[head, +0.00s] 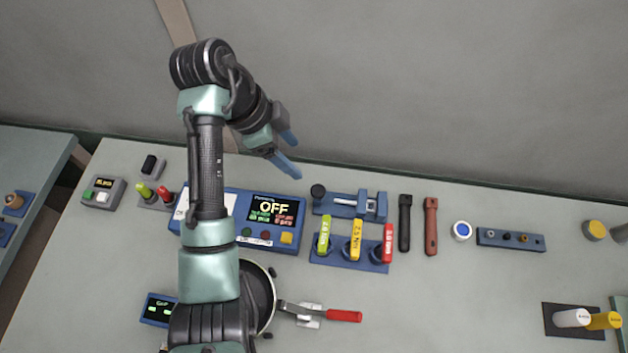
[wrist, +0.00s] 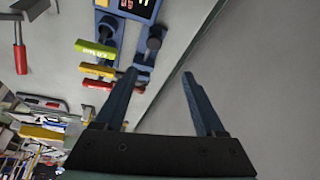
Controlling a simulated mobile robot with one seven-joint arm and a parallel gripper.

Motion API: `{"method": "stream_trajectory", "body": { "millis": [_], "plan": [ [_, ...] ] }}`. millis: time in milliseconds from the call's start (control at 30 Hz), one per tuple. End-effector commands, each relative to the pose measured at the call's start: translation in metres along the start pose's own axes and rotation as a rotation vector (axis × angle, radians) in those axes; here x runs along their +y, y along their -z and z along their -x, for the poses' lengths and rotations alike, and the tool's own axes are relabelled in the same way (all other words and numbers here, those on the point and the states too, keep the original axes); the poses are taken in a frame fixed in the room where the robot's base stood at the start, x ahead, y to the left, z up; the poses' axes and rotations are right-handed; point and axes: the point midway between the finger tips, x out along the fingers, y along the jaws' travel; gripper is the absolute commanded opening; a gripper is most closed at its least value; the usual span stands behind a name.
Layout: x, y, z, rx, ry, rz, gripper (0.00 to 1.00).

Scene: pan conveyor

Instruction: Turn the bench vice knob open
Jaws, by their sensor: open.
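The blue bench vice (head: 347,206) lies near the back edge of the bench, right of the meter with the "OFF" screen. Its dark round knob (head: 318,191) is at its left end. In the wrist view the vice (wrist: 145,62) shows beyond the left finger, with the knob (wrist: 154,42) toward the top. My gripper (head: 291,155) is open and empty. It is in the air, up-left of the vice in the head view and apart from the knob. Its two blue fingers also show in the wrist view (wrist: 159,75). The left fingertip overlaps the vice's lower end there.
Green, yellow and red-handled torque drivers (head: 355,241) stand in a blue rack just in front of the vice. The meter (head: 272,210) is close on its left. Black (head: 405,223) and red-brown (head: 431,226) handles lie to its right. The wall rises behind the bench.

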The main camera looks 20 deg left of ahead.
Motion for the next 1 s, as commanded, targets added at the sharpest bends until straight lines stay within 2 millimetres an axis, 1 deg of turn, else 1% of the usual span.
{"method": "stream_trajectory", "body": {
  "millis": [33,100,167,267,433,500,700,800,1000],
  "plan": [
    [0.004,-0.007,-0.001,0.001,-0.025,-0.011,0.72],
    [0.007,-0.011,-0.005,0.002,-0.043,-0.023,0.72],
    [0.008,-0.011,-0.011,0.003,-0.047,-0.027,0.72],
    [0.009,-0.011,-0.025,0.004,-0.047,-0.028,0.72],
    [0.010,-0.012,-0.057,0.004,-0.045,-0.027,0.72],
    [0.011,-0.010,-0.065,0.003,-0.048,-0.025,0.72],
    [0.012,-0.009,-0.103,0.002,-0.047,-0.023,0.72],
    [0.012,-0.009,-0.116,0.002,-0.045,-0.023,0.72],
    [0.012,-0.010,-0.129,0.002,-0.042,-0.024,0.72]
  ]
}}
